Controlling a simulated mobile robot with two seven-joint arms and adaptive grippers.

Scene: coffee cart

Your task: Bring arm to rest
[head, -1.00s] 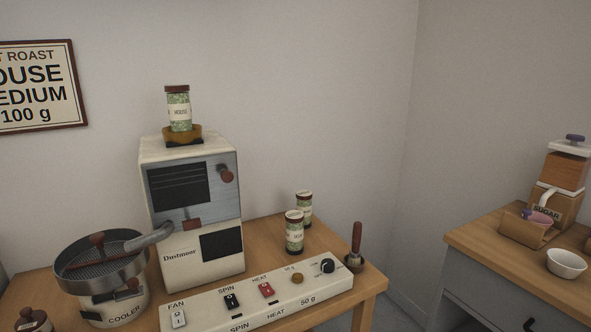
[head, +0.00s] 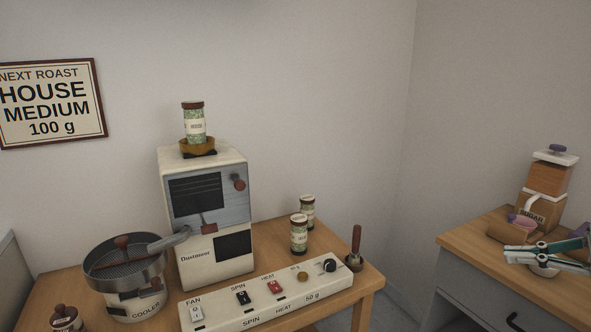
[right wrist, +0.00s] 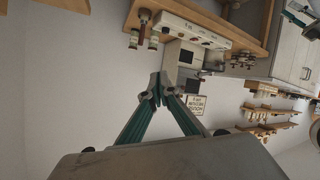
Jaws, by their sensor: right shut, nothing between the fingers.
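My left gripper is in neither view.
The control panel (head: 265,290), cooler (head: 135,280) and two jars (head: 299,235) share the table. A wooden-handled tool (head: 355,247) stands at its right corner. The cabinet (head: 460,241) holds a sugar box (head: 543,208). A gap separates table and cabinet.

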